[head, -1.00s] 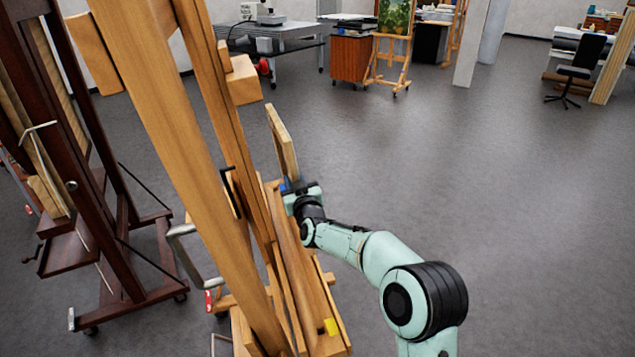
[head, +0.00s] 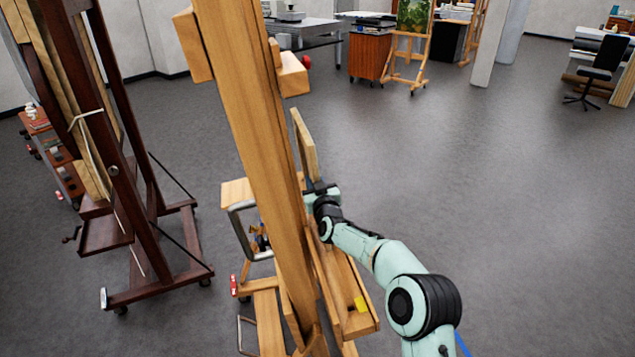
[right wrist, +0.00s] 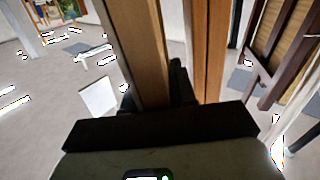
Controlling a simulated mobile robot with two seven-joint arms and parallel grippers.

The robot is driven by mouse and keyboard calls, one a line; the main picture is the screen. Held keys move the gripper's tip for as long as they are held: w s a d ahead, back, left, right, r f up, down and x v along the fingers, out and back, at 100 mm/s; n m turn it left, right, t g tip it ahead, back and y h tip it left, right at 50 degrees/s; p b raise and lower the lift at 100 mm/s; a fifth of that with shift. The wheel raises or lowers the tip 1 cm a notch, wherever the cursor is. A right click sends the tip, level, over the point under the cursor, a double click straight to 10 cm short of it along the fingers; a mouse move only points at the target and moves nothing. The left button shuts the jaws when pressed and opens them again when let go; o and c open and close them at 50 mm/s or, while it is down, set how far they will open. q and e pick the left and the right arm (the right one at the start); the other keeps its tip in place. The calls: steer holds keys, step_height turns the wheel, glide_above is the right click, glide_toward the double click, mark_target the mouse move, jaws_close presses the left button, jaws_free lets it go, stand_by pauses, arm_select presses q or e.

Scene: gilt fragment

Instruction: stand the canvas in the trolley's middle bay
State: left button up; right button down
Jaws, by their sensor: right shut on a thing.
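The canvas (head: 304,146) shows nearly edge-on in the head view, a narrow pale wooden slab standing upright beside the light wooden easel (head: 248,130). My right gripper (head: 318,188) is shut on its lower part, close to the easel's ledge. In the right wrist view the canvas (right wrist: 143,55) rises between the dark fingers (right wrist: 152,92), with an easel post (right wrist: 210,50) close to its right. Whether the canvas touches the easel I cannot tell. No trolley bays show clearly. My left gripper is out of view.
A dark wooden easel (head: 128,250) on castors stands at left. A reddish wheeled unit (head: 36,122) is partly hidden behind it. Open grey floor (head: 500,210) lies right. A cabinet (head: 368,58) stands at the back.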

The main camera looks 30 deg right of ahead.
steer(key=shift+b+v, duration=0.7)
steer(key=shift+v, duration=0.4)
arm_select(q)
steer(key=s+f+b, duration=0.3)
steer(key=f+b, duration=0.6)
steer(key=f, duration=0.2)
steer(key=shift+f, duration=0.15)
arm_select(e)
steer(key=a+f+v, duration=0.1)
steer(key=v, duration=0.7)
steer(key=a+f+v, duration=0.1)
steer(key=v, duration=0.8)
steer(key=shift+a+f, duration=0.15)
steer(key=shift+f, duration=0.2)
steer(key=shift+w, duration=0.1)
